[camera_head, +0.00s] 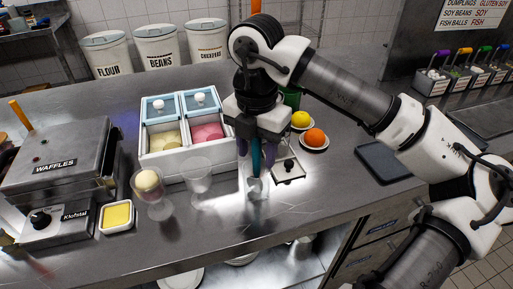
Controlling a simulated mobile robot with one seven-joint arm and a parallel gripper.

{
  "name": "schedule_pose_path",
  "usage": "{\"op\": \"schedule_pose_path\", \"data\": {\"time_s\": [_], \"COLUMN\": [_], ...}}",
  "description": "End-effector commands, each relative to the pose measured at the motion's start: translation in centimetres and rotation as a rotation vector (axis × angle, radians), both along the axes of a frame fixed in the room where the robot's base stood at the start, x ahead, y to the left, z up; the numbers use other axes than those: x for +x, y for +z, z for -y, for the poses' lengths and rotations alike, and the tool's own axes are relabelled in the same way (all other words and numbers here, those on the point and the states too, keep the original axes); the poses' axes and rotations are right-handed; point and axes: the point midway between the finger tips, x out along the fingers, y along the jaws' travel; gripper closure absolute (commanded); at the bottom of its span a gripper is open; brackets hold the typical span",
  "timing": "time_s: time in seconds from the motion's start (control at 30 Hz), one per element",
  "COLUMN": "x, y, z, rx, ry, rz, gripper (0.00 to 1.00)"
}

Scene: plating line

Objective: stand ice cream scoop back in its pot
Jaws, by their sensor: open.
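My gripper (255,161) hangs over the steel counter right of the ice cream box, its two purple fingers pointing down and apart. A teal handle, seemingly the ice cream scoop (256,158), stands upright between the fingers, and I cannot tell whether they touch it. Below it is a small pale pot (257,189) on the counter. The scoop's lower end appears to be at this pot, but glare and the small size hide whether it is fully inside.
The white ice cream box (187,171) with yellow and pink tubs stands left. Near it are an empty glass (197,177), a filled glass (151,189) and a yellow dish (117,217).

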Motion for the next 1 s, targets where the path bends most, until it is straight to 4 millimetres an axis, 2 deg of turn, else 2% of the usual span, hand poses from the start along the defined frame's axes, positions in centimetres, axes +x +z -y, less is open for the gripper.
{"op": "schedule_pose_path", "data": {"time_s": [0.17,0.5,0.63,0.8,1.0], "x": [0.1,0.1,0.0,0.0,0.0], "y": [1.8,9.4,11.8,13.4,13.8], "z": [0.0,0.0,0.0,0.0,0.0], "rx": [-0.001,-0.001,-0.002,-0.001,-0.001], "ry": [-0.002,-0.003,-0.003,-0.001,0.0], "rz": [0.004,0.004,0.003,0.002,0.001], "gripper": [0.54,0.54,0.54,0.54,0.54]}}
